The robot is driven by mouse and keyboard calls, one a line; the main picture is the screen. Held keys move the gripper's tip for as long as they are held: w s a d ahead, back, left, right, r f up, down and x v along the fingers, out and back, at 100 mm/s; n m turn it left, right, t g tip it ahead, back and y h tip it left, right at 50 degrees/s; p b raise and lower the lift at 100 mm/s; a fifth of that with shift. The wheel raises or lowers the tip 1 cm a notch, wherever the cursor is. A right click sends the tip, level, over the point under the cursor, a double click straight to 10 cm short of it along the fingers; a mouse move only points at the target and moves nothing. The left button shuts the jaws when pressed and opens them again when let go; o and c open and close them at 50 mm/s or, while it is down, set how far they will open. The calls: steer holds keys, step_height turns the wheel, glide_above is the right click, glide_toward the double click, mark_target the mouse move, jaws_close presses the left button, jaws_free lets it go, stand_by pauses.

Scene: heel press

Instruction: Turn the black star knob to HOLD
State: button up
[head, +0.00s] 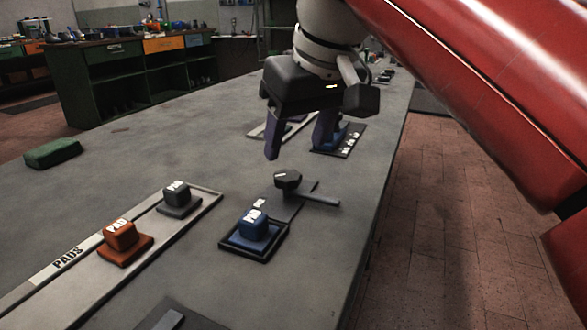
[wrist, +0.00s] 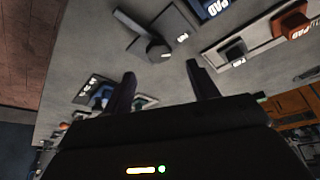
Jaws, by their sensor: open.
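The black star knob (head: 287,180) stands on a dark plate (head: 297,208) on the grey bench, with a small white label (head: 260,203) too small to read. A grey bar (head: 320,199) sticks out to the right beside the knob. My gripper (head: 297,152) is open and empty above and a little behind the knob, not touching it. In the wrist view the knob (wrist: 158,50) lies just beyond and between the fingertips (wrist: 160,70), with the grey bar (wrist: 132,22) running up left from it.
A blue pad (head: 253,224) sits in a black tray in front of the knob. An orange pad (head: 120,236) and a dark grey pad (head: 176,195) are on a pale strip at left. A green block (head: 53,153) lies far left. A blue fixture (head: 346,135) stands behind my gripper.

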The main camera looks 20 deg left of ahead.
mark_target(288, 175)
steer(key=b+x, duration=0.1)
steer(key=x, duration=0.5)
steer(key=shift+w+f+b, duration=0.1)
steer(key=shift+b, duration=0.2)
steer(key=shift+c, duration=0.3)
jaws_close()
